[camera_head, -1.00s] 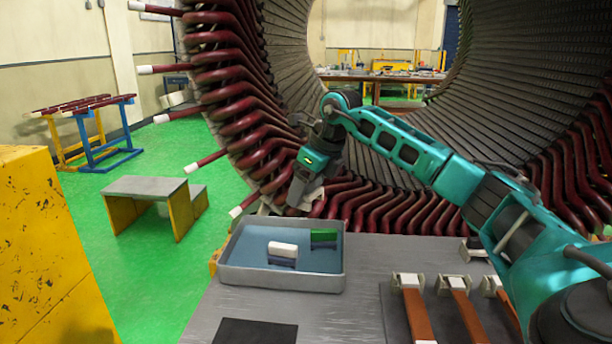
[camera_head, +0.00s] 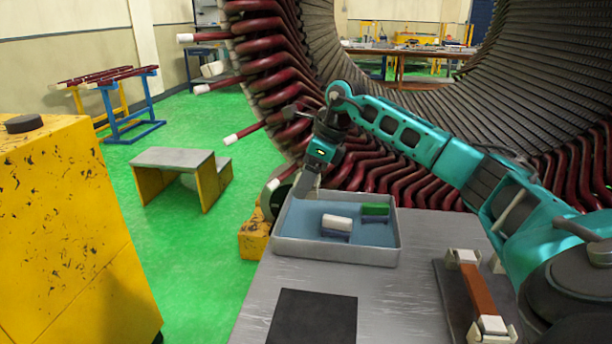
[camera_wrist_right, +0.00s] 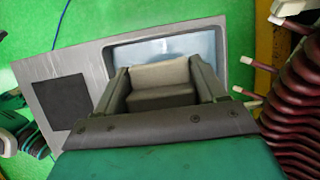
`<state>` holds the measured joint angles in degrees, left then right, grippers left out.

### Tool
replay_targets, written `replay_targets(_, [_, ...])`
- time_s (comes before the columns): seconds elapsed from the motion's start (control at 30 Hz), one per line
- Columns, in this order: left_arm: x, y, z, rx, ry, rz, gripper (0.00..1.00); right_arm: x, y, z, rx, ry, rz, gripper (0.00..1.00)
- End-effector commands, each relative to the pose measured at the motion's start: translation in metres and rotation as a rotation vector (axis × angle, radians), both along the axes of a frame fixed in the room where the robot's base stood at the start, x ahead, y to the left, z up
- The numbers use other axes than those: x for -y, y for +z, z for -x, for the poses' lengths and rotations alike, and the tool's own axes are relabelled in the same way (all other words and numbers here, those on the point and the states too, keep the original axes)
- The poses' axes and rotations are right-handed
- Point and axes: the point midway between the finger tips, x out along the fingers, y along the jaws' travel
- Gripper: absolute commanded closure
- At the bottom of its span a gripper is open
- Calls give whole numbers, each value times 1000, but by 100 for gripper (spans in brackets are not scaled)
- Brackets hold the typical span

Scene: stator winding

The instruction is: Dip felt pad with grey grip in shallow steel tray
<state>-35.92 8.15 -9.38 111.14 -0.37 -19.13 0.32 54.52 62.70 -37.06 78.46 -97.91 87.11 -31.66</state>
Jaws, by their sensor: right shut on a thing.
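My right gripper (camera_head: 306,184) is at the back left corner of the shallow steel tray (camera_head: 333,252), pointing down. In the right wrist view its two fingers (camera_wrist_right: 162,88) are shut on the felt pad, with a pale felt face (camera_wrist_right: 160,74) and a dark grey grip (camera_wrist_right: 160,97). The tray also shows in the wrist view (camera_wrist_right: 106,55), beyond the pad. In the head view the held pad is hard to make out. I cannot tell whether it touches the tray. My left gripper is not in view.
In the tray, on its blue floor, lie a white block with a blue part (camera_head: 337,223) and a green block (camera_head: 375,209). A dark mat (camera_head: 313,318) lies on the grey table (camera_head: 390,310). A copper bar (camera_head: 478,290) sits right. The large stator (camera_head: 270,60) stands behind.

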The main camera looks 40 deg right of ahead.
Motion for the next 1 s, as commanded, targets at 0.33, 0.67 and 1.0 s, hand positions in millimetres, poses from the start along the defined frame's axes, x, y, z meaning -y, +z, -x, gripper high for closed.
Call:
replay_targets(0.33, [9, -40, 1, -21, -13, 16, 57, 0, -49, 0, 1, 0, -1, 62])
replay_targets(0.67, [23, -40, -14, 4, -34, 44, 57, 0, -81, 0, 1, -1, 0, 62])
replay_targets(1.0, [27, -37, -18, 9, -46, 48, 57, 0, -88, 0, 1, -1, 0, 62])
